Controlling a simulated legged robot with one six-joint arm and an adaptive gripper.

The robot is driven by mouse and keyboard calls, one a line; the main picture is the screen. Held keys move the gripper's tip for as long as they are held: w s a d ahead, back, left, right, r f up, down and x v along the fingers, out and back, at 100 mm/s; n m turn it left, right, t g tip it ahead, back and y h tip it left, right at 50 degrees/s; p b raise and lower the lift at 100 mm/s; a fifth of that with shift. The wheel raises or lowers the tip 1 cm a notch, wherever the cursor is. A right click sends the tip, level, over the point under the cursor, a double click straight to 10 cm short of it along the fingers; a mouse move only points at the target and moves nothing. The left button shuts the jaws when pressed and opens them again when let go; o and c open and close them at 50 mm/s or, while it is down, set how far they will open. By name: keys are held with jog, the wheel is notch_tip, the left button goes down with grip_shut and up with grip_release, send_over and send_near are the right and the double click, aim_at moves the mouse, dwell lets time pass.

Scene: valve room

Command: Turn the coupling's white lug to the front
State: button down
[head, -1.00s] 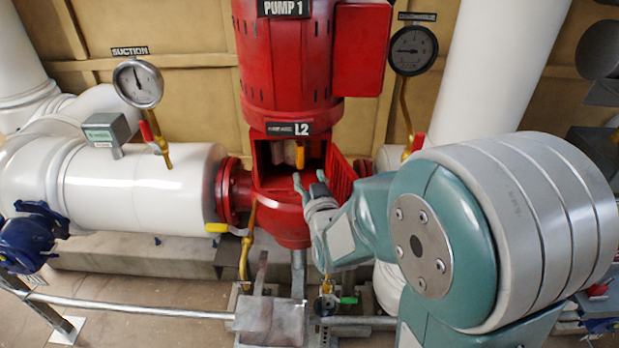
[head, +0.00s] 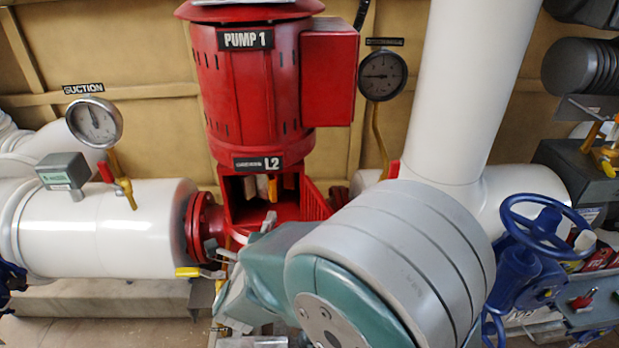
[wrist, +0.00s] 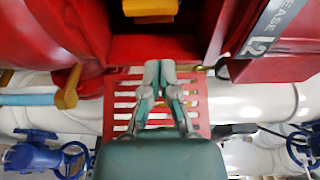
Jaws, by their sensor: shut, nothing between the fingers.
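The coupling shows inside the open window of the red pump housing (head: 228,200), under the L2 label, in the head view. A pale, whitish piece (head: 262,187) there may be the white lug, beside a yellow-orange piece (head: 272,188). In the wrist view a yellow piece (wrist: 150,8) shows at the top edge; no white lug is clear there. My gripper (wrist: 159,68) is shut and empty, its fingertips together in front of the red opening, apart from the yellow piece. In the head view my gripper (head: 268,222) is just below the window, partly hidden by my arm.
A red slotted guard (head: 314,200) stands at the window's right; its slots show behind my fingers in the wrist view (wrist: 120,96). A yellow-handled valve (head: 188,271) is at lower left. A blue handwheel (head: 545,225) and white pipe (head: 455,90) are at right.

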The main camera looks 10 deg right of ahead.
aim_at(289, 176)
jog(key=x, duration=1.4)
jog(key=shift+w+d, duration=0.2)
jog(key=shift+w, duration=0.15)
